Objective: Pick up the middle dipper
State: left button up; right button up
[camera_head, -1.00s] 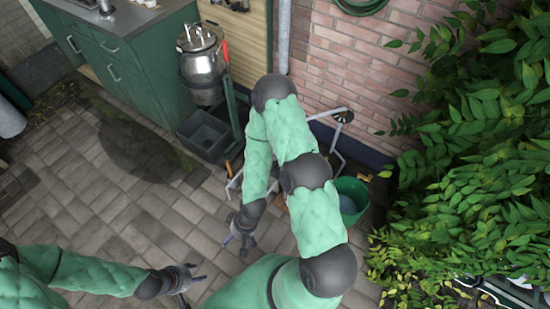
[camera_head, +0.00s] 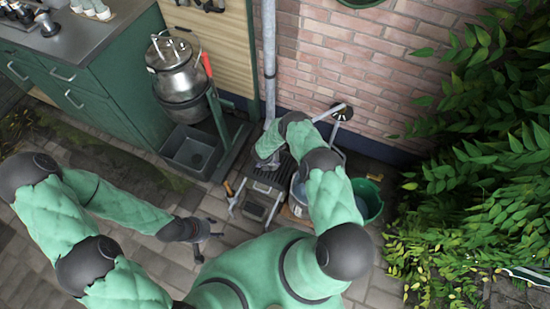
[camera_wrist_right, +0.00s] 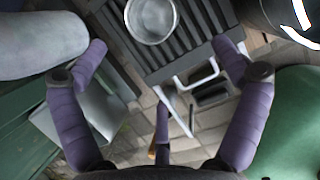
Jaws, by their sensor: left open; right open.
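No dipper can be told for certain. Dark fittings (camera_head: 212,5) hang on the wooden panel at the top edge of the head view, cut off and too small to name. In the right wrist view a round, shiny metal vessel (camera_wrist_right: 152,18) sits over a dark slatted grate (camera_wrist_right: 185,45). My right gripper (camera_wrist_right: 160,62) is open and empty, its purple fingers spread, with the vessel beyond and between the fingertips. In the head view the right arm mostly hides that gripper. My left gripper (camera_head: 208,238) is open and empty above the paving.
A metal churn (camera_head: 180,75) sits in a green stand, with a grey basin (camera_head: 190,150) below. A green bucket (camera_head: 370,197) stands right of my right arm. A grey downpipe (camera_head: 269,60) runs down the brick wall (camera_head: 335,60). Leafy plants (camera_head: 490,170) fill the right side.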

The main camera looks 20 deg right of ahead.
aim_at(276, 154)
jog(key=shift+n, duration=0.3)
jog(key=b+x, duration=0.2)
jog(key=x, duration=0.1)
jog(key=b+x, duration=0.2)
jog(key=x, duration=0.2)
jog(key=w+b+x, duration=0.1)
jog(key=b+x, duration=0.1)
jog(key=x, duration=0.1)
jog(key=shift+d+f, duration=0.1)
jog(key=shift+d, duration=0.05)
jog(key=shift+w+d+f+b, duration=0.2)
jog(key=shift+f+b, duration=0.1)
jog(key=shift+b, duration=0.2)
jog(key=c, duration=1.3)
jog(key=shift+s+a, duration=0.1)
jog(key=shift+s, duration=0.05)
jog(key=shift+c, duration=0.5)
